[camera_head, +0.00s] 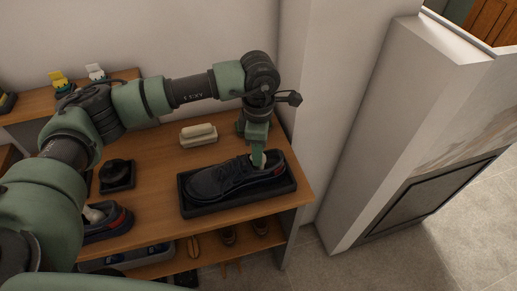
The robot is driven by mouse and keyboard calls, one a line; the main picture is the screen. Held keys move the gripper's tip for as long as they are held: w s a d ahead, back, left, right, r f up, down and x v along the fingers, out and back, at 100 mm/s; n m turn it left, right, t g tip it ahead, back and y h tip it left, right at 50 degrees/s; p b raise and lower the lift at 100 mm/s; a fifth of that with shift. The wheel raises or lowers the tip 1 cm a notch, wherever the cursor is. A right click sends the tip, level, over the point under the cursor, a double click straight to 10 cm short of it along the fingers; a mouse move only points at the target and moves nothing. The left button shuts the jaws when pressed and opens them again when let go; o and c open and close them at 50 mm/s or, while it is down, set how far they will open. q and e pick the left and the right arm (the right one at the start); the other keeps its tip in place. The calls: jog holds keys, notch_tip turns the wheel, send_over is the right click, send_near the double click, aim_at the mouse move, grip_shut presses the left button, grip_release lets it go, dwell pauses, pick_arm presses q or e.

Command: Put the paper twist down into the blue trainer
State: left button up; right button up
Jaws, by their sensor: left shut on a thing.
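A dark, navy-looking trainer (222,180) lies in a black tray (240,205) at the right end of the bench, its toe to the left and its red-marked heel to the right. My left gripper (258,153) points down over the shoe's opening. It is shut on a small pale piece, which looks like the paper twist (259,161). The piece is at the opening, and its lower end is hidden by the shoe, so I cannot tell how deep it sits. My right gripper is out of view.
A pale brush-like block (198,134) stands behind the tray. A dark round item (117,173) sits on a square pad to the left. Another dark shoe (107,223) lies front left, partly behind my arm. A wall stands close on the right.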

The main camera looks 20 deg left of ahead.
pick_arm(q)
jog(key=shift+f+b, duration=0.4)
jog(key=shift+f, duration=0.15)
jog(key=o, duration=1.1)
jog(key=shift+r, duration=0.15)
jog(key=shift+o, duration=0.9)
jog(key=shift+r+p, duration=0.55)
jog(key=shift+r, duration=0.3)
jog(key=shift+r+p, duration=1.25)
jog(key=shift+r, duration=2.4)
jog(key=shift+s+f, duration=0.1)
